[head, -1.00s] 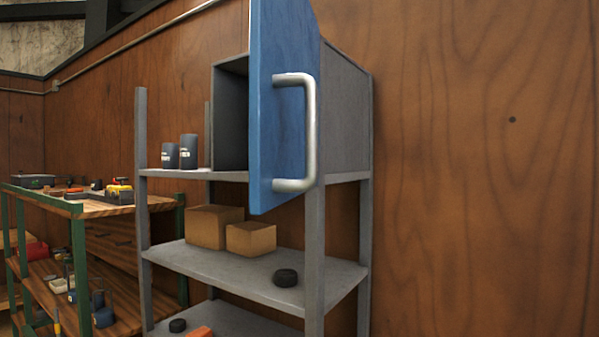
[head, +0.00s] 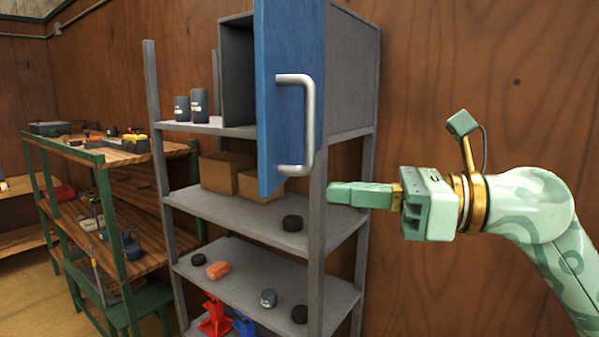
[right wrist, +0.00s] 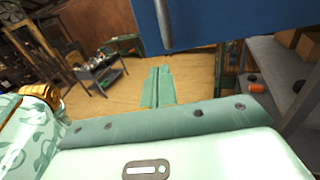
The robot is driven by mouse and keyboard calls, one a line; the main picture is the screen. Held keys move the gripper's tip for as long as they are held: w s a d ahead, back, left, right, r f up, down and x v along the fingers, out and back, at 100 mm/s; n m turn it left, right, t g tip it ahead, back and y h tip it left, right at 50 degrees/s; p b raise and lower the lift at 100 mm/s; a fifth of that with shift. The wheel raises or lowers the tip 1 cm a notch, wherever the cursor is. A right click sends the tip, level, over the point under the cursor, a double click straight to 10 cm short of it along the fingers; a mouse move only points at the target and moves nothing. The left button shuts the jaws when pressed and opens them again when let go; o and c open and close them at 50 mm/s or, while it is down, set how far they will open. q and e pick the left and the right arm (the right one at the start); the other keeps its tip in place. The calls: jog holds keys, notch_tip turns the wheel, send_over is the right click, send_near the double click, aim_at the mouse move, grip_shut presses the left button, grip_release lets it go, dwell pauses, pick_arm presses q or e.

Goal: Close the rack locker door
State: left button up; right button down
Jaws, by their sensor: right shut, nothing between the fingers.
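The blue locker door (head: 283,110) stands open, swung out toward me from the grey locker (head: 350,80) on the rack's top shelf. It carries a silver bar handle (head: 309,125). The dark inside of the locker shows to the left of the door. My right gripper (head: 330,192) is shut and empty, pointing left, just below and right of the handle, in front of the rack's post. In the right wrist view its shut fingers (right wrist: 157,86) point ahead, and the door's blue lower part (right wrist: 210,22) is above them. My left gripper is not in view.
Two dark canisters (head: 199,105) stand left of the locker. A green-framed workbench (head: 90,155) is at the left. Bare wooden wall lies to the right.

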aim_at(275, 187)
jog(key=p+x, duration=0.2)
jog(key=x, duration=0.3)
jog(key=shift+w+a+r, duration=0.1)
jog(key=shift+w+a, duration=0.05)
jog(key=shift+a, duration=0.5)
jog(key=shift+w, duration=0.1)
